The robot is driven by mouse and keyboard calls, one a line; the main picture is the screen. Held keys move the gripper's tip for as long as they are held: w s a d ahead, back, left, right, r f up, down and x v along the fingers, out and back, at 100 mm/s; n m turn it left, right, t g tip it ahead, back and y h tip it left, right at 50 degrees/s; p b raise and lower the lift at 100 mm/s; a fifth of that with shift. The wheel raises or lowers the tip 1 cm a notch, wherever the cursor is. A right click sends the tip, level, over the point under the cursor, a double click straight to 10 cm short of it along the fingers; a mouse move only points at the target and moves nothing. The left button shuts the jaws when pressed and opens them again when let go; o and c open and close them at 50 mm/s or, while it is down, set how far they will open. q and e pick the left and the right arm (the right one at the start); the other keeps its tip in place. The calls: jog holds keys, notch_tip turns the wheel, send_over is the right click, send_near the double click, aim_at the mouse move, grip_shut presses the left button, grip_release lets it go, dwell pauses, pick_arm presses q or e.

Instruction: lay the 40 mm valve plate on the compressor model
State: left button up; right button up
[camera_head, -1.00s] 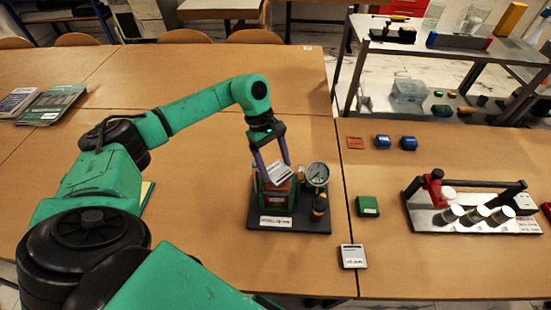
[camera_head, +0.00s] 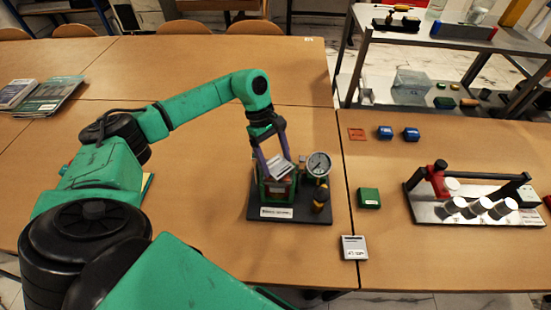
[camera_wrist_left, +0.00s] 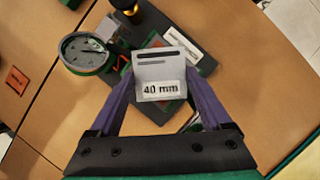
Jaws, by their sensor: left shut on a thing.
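The 40 mm valve plate (camera_head: 281,170) is a light grey square plate with a dark slot; its "40 mm" label reads clearly in the left wrist view (camera_wrist_left: 158,69). My left gripper (camera_head: 276,164), with purple fingers, is shut on it and holds it tilted in the head view. The compressor model (camera_head: 255,208) has a black base, green frame, round gauge and a black-and-yellow knob. The plate is over its green frame and hides part of the top. I cannot tell whether plate and model touch. My right gripper is not in view.
Another grey labelled plate (camera_head: 354,247) lies at the table's front edge. A green block (camera_head: 369,198), two blue blocks (camera_head: 384,132) and an orange-red piece (camera_head: 357,134) lie to the right. A metal stand (camera_head: 470,214) with white cylinders is farther right. The table behind the model is clear.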

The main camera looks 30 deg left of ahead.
pick_arm(q)
jog(key=shift+f, duration=0.2)
jog(key=o, duration=1.3)
jog(key=shift+o, duration=0.2)
jog(key=shift+a+r, duration=0.1)
jog(key=shift+r, duration=0.2)
jog(key=b+v, duration=0.3)
jog(key=v, duration=1.1)
